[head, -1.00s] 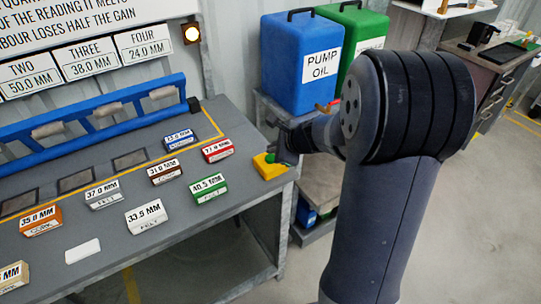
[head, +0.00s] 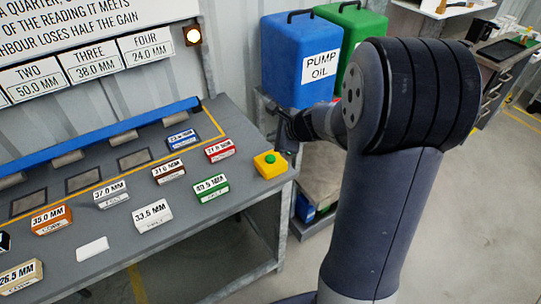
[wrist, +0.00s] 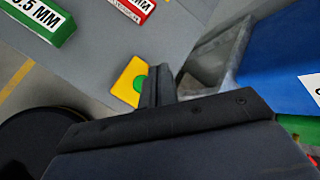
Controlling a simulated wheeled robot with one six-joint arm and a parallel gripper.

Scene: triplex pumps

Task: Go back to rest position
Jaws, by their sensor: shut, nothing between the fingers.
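My gripper (wrist: 158,92) is shut and empty in the wrist view. Its fingers show in front of the yellow box with a green button (wrist: 128,82), partly covering it. In the head view my gripper (head: 285,122) is a dark shape just right of the bench's right end, beyond the yellow button box (head: 270,164) and apart from it. My arm's large dark joint hides part of the view on the right.
The grey bench (head: 150,240) holds several labelled blocks, such as the green one (head: 211,188) and the red one (head: 220,150). A blue pump oil container (head: 300,60) and a green one (head: 370,30) stand behind my arm. Floor is open at right.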

